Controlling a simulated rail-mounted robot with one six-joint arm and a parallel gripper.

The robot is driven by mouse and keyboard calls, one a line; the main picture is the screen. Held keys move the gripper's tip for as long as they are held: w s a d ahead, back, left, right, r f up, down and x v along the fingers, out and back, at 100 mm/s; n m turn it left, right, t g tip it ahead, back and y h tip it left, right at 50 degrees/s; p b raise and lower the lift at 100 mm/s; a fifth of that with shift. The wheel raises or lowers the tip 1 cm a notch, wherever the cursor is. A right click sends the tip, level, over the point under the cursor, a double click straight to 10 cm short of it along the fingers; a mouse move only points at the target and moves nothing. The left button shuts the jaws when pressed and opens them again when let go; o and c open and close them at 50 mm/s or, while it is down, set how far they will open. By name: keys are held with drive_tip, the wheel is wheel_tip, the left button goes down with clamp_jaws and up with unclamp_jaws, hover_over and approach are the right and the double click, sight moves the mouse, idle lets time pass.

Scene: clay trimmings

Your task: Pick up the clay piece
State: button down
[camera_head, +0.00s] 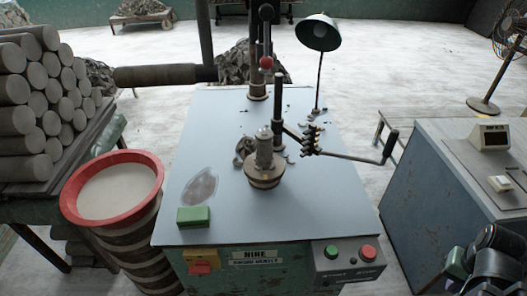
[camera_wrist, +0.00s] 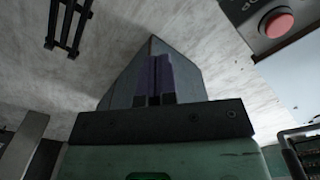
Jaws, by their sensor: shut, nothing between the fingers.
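Small grey-brown clay pieces lie on the blue-grey machine table (camera_head: 310,210) in the head view. A larger clay lump (camera_head: 242,150) sits just left of the upright clay-coloured cylinder (camera_head: 264,152) on the round spindle base (camera_head: 265,181). Small crumbs are scattered around it. Which piece is the task's piece, I cannot tell. My gripper (camera_wrist: 154,78) shows in the wrist view with its fingers shut and nothing between them. No clay shows in the wrist view. Part of my arm shows at the lower right of the head view, away from the clay.
A crank arm (camera_head: 350,155) and a lamp (camera_head: 318,35) stand over the table's right side. A green block (camera_head: 193,216) lies front left. A red-rimmed bucket (camera_head: 115,190) and stacked clay rolls (camera_head: 40,95) stand left; a blue cabinet (camera_head: 450,185) stands right.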

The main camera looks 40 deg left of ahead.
drive_tip(key=c, duration=1.8)
unclamp_jaws()
drive_tip(key=o, duration=1.7)
drive_tip(key=shift+c, duration=0.2)
